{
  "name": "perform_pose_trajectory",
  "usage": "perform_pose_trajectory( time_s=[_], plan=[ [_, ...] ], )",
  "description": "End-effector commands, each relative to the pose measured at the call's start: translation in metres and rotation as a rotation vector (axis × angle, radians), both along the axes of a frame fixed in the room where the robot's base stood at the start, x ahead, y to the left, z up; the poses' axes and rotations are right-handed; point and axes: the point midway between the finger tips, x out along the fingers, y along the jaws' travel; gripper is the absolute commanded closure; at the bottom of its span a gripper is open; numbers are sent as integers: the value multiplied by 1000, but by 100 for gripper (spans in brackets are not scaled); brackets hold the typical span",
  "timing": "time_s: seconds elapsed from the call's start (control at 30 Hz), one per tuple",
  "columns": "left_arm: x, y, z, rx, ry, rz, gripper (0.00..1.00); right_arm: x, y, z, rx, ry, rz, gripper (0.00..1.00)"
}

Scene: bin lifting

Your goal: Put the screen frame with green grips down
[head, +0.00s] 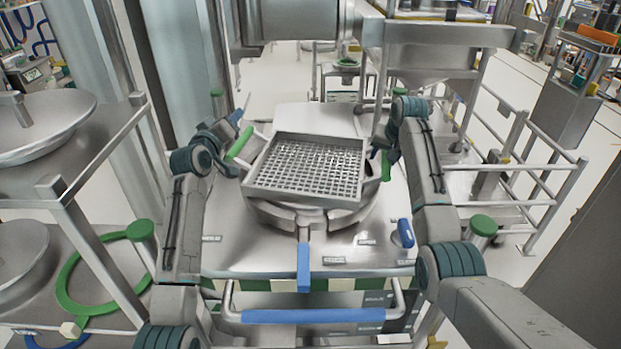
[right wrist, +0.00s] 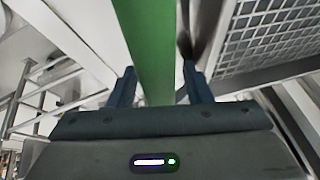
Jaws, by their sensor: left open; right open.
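The screen frame (head: 310,140) is a square grey metal tray with a perforated mesh floor. It lies over the round metal seat (head: 290,214) on the steel machine; I cannot tell whether it rests fully on it. Its left green grip (head: 240,144) is beside my left gripper (head: 234,142), which is open around or next to it. Its right green grip (head: 386,165) is mostly hidden by my right gripper (head: 380,155). In the right wrist view, that green grip (right wrist: 148,45) runs between the two open fingers (right wrist: 160,88), with gaps on both sides.
A blue-gripped bar (head: 312,315) and an upright blue handle (head: 304,268) are at the machine's front. A green ring handle (head: 72,285) is at left. Metal rails (head: 540,170) stand at right.

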Motion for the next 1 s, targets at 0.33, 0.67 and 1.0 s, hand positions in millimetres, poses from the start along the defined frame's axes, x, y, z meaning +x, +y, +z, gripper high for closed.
perform_pose_trajectory(
  time_s=[0.33,0.67,1.0],
  plan=[
    [0,0,7,-1,0,0,55,-16,-4,37,0,-5,-1,55],
    [0,0,7,0,0,0,55,-43,-10,95,0,-3,1,55],
    [0,0,6,0,0,0,55,-50,-11,109,1,0,0,55]
  ],
)
